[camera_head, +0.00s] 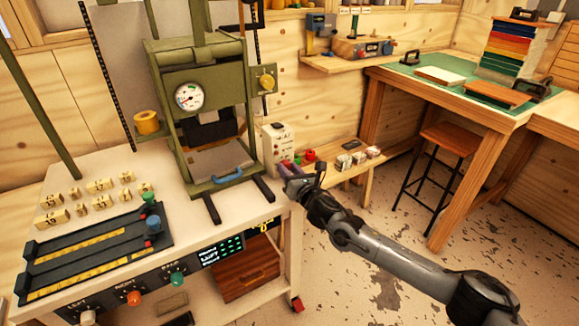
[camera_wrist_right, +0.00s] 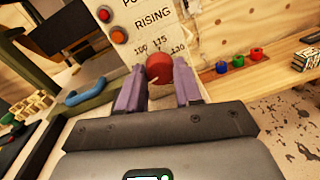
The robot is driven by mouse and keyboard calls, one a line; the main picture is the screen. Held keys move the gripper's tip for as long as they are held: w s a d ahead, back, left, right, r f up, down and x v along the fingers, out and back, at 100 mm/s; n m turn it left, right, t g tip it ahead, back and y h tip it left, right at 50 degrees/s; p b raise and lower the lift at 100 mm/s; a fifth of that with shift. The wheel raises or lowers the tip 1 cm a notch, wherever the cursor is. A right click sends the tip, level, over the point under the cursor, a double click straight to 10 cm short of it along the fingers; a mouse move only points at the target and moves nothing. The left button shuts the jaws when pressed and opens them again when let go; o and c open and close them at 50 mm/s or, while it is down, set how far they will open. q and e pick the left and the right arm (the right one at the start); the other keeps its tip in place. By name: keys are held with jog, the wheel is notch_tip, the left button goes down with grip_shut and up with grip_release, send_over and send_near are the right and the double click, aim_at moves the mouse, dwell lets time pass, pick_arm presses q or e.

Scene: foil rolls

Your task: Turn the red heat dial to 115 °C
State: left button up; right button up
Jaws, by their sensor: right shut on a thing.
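The red heat dial (camera_wrist_right: 159,67) is on the front of a pale control box (camera_wrist_right: 150,22), which also shows in the head view (camera_head: 277,140). Marks reading 100, 115 and 120 are printed above the dial. My right gripper (camera_wrist_right: 159,84) has its two purple fingers on either side of the dial and is shut on it. I cannot tell which mark the dial points to. In the head view my right gripper (camera_head: 287,172) is at the lower front of the box and covers the dial. My left gripper is not in view.
The green press (camera_head: 205,75) with a gauge (camera_head: 189,97) stands left of the box. A blue handle (camera_head: 228,175) sticks out at its front.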

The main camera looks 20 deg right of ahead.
jog(key=m+p, duration=0.3)
jog(key=shift+r+m, duration=0.15)
jog(key=shift+m, duration=0.15)
jog(key=m+p, duration=0.2)
jog(key=m, duration=0.1)
jog(key=m+p, duration=0.2)
jog(key=m, duration=0.1)
jog(key=shift+g, duration=0.3)
jog(key=m+y+p, duration=0.1)
jog(key=m, duration=0.2)
jog(key=shift+d+p, duration=0.1)
jog(key=shift+p, duration=0.2)
jog(key=m+p, duration=0.1)
jog(key=m, duration=0.2)
jog(key=shift+m, duration=0.4)
jog(key=m+p, duration=0.1)
jog(key=m, duration=0.1)
jog(key=shift+m+y, duration=0.3)
jog(key=m, duration=0.3)
jog(key=shift+d+m+p, duration=0.1)
jog(key=shift+m+p, duration=0.3)
jog(key=shift+m, duration=0.5)
jog(key=shift+f, duration=0.2)
